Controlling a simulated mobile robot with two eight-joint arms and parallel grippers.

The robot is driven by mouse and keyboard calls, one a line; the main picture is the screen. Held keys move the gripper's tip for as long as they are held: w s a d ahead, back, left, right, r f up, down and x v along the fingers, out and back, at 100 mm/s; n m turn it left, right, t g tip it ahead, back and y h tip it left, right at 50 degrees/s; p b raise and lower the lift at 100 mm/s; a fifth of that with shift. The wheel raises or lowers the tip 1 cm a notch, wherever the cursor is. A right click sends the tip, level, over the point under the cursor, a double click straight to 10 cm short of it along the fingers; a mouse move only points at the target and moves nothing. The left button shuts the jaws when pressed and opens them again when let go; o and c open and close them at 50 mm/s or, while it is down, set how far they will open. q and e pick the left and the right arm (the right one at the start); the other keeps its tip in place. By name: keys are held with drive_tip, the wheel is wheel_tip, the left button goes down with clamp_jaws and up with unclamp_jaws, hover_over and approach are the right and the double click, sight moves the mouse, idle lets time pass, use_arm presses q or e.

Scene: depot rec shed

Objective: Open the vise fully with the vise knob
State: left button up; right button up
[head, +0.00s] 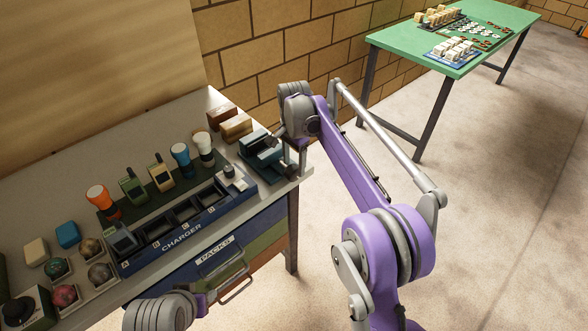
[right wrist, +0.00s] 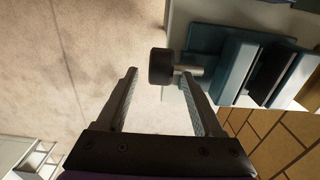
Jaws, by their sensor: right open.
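The teal vise (head: 262,152) sits at the right end of the grey workbench. In the right wrist view, the vise body (right wrist: 238,70) is at the upper right, with a dark strip between its teal blocks.
A charger rack (head: 185,228) with radios and torches stands left of the vise. Small boxes (head: 236,127) lie behind the vise by the brick wall. A drawer handle (head: 236,283) juts from the bench front. A green table (head: 400,38) stands farther off; floor right of the bench is clear.

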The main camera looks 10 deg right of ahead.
drive_tip(key=shift+f, duration=1.25)
clamp_jaws()
